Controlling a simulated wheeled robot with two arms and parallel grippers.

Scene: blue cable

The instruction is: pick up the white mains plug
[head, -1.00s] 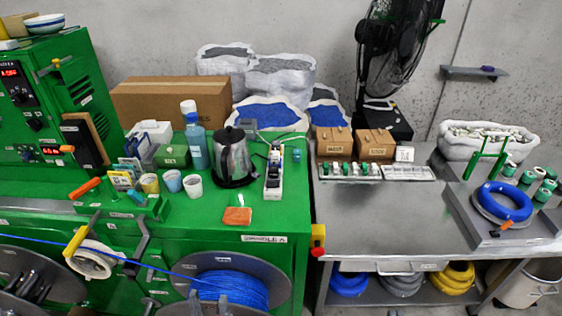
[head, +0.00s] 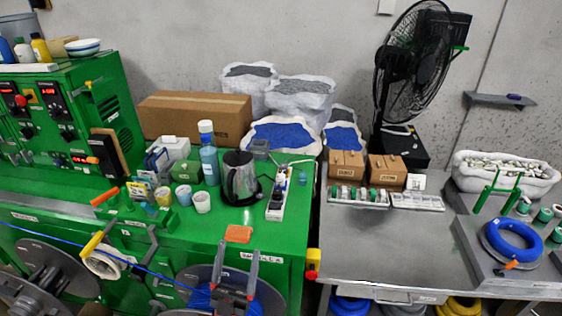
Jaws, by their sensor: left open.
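A white power strip (head: 274,211) lies on the green bench top, right of the kettle. Small white and dark plugs sit at its far part, and a white plug (head: 281,179) seems to be among them. It is too small to make out clearly. My left gripper (head: 241,254) comes in at the bottom of the head view, with its two fingers apart and nothing between them. It is well nearer to me than the strip, beyond the bench's front edge in the picture. My right gripper is not in view.
A dark kettle (head: 240,180) stands just left of the strip, with cups (head: 202,202) and a blue bottle (head: 209,162) further left. An orange block (head: 238,234) lies near the bench edge. A grey metal table (head: 375,240) stands to the right, largely clear in front.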

